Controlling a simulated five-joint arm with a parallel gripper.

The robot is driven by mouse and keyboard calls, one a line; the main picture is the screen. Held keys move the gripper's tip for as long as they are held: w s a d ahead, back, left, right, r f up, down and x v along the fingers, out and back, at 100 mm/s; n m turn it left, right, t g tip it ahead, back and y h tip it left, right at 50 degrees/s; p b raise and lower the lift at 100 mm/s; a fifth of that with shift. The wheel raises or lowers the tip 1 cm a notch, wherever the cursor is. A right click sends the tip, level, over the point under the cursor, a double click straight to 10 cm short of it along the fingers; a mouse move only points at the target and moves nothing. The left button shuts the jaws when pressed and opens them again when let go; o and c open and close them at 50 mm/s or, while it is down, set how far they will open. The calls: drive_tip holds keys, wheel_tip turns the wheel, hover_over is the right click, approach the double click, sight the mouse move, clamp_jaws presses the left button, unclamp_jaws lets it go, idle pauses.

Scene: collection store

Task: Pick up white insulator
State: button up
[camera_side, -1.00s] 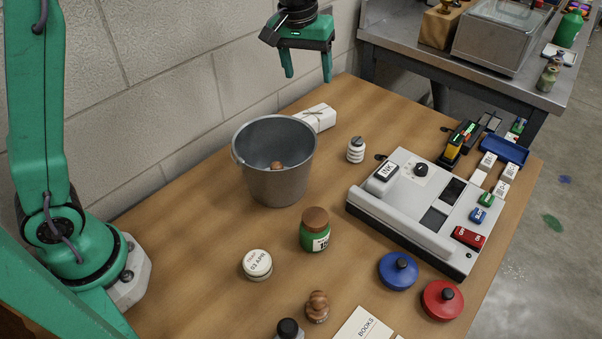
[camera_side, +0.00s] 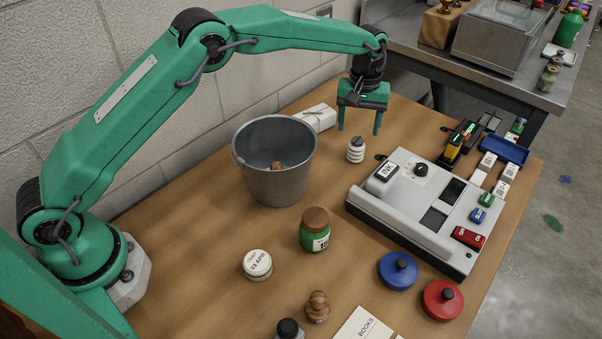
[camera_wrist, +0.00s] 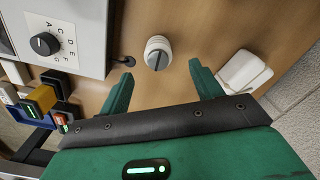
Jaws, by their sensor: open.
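The white insulator (camera_side: 355,150) is a small ribbed white piece with a dark top, standing upright on the wooden table between the grey bucket and the grey console. In the wrist view the insulator (camera_wrist: 158,53) shows from above, just beyond the fingertips and roughly midway between them. My gripper (camera_side: 359,131) is open and empty, pointing down above the insulator and apart from it. Its two green fingers also show in the wrist view (camera_wrist: 160,68).
A metal bucket (camera_side: 276,185) with a brown item inside stands left of the insulator. The grey console (camera_side: 420,232) is close on the right. A green jar (camera_side: 314,234) stands in front. Bare table lies around the insulator.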

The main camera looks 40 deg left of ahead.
sight(358, 139)
drive_tip(key=shift+f, duration=1.35)
drive_tip(key=shift+f, duration=0.1)
drive_tip(key=shift+d+f, duration=0.1)
drive_tip(key=shift+f, duration=2.4)
drive_tip(key=c, duration=1.1)
drive_tip(key=shift+r, duration=0.1)
drive_tip(key=shift+c, duration=0.2)
drive_tip(key=shift+r, duration=4.95)
